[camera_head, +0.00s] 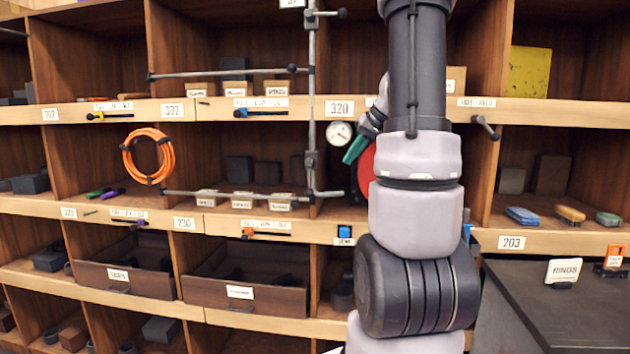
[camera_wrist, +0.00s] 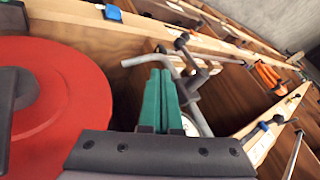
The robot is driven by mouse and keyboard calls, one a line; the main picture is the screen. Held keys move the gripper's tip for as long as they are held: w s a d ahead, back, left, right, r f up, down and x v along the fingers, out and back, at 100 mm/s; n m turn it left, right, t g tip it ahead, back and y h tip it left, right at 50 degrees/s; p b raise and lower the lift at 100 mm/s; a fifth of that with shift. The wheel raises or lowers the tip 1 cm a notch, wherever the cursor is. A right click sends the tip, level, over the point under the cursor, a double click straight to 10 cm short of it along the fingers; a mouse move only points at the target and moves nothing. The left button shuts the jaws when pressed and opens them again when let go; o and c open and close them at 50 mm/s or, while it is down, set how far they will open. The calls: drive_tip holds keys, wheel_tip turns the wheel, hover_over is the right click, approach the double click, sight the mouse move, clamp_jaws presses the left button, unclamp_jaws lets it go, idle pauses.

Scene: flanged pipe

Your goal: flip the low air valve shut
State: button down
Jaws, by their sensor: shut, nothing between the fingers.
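A grey vertical pipe (camera_head: 312,95) stands before the shelves with side branches. The lower branch (camera_head: 235,194) meets it at a short dark-tipped lever (camera_head: 328,193), which looks like the low air valve; I cannot read a label on it. In the wrist view, bent grey pipe (camera_wrist: 199,105) and a dark-ended lever (camera_wrist: 182,42) show just beyond my fingers. My gripper (camera_head: 353,150) has green fingers pressed together and empty. It is above and right of the lower lever, apart from it in the head view. The fingers also show in the wrist view (camera_wrist: 160,98).
A round gauge (camera_head: 340,133) sits beside my fingers. A red disc (camera_wrist: 45,85) is close at my gripper's side. An upper pipe branch (camera_head: 225,73) and an orange hose coil (camera_head: 148,156) are to the left. Wooden shelf edges (camera_head: 560,112) run across.

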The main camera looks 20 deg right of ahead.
sight(310, 177)
drive_tip(key=w+a+f, duration=0.6)
drive_tip(key=f, duration=0.2)
drive_tip(key=shift+w+a, duration=0.3)
drive_tip(key=shift+w, duration=0.1)
